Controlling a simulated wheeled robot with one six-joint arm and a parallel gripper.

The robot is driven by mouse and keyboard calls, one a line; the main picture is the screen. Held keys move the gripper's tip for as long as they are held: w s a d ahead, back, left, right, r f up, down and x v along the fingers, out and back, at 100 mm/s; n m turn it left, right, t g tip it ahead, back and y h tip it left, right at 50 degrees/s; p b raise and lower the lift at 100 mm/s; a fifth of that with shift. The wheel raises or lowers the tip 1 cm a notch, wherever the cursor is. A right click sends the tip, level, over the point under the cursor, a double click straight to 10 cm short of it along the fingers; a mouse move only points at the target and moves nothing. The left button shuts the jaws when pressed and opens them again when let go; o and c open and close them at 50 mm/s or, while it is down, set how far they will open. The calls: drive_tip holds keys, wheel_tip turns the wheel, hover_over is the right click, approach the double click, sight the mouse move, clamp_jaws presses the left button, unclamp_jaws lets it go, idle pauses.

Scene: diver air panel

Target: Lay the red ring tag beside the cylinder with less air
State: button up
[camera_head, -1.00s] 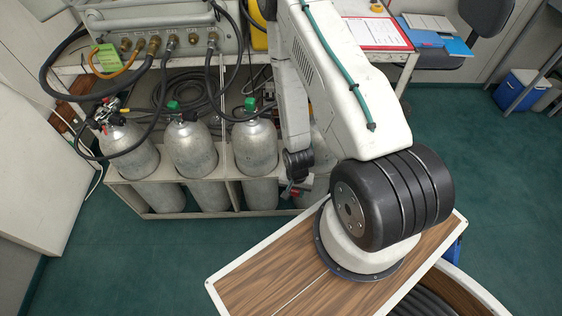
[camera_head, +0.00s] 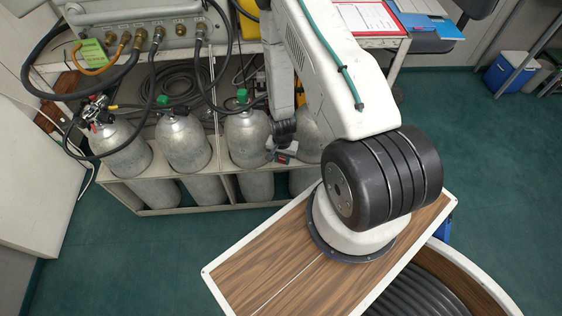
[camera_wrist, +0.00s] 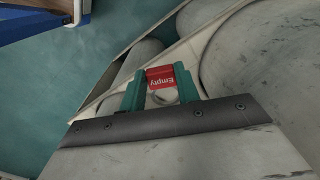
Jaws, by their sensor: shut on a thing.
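My gripper (camera_wrist: 161,92) has teal fingers and is shut on the red ring tag (camera_wrist: 160,76). The tag reads "Empty", and a pale round part shows between the fingers. In the head view my gripper (camera_head: 284,157) is small and partly hidden by my arm, at the right side of the third grey cylinder (camera_head: 247,138). A left cylinder (camera_head: 120,143) with hoses and a second cylinder (camera_head: 184,145) with a green valve stand in the same rack. A fourth cylinder (camera_head: 311,137) is mostly behind my arm. No air reading is legible on any of them.
The cream rack (camera_head: 172,211) has raised edges around the cylinders. A red-bordered sheet (camera_head: 368,18) and blue folder (camera_head: 435,32) lie on the side table. The green floor ahead is clear.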

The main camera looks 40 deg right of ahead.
sight(281, 159)
drive_tip(key=shift+w+d, duration=0.15)
drive_tip(key=shift+w, duration=0.25)
drive_tip(key=shift+f, duration=1.8)
drive_tip(key=shift+f, duration=0.1)
drive_tip(key=o, duration=1)
drive_tip(key=shift+c, duration=0.2)
wheel_tip(281, 159, up, 12)
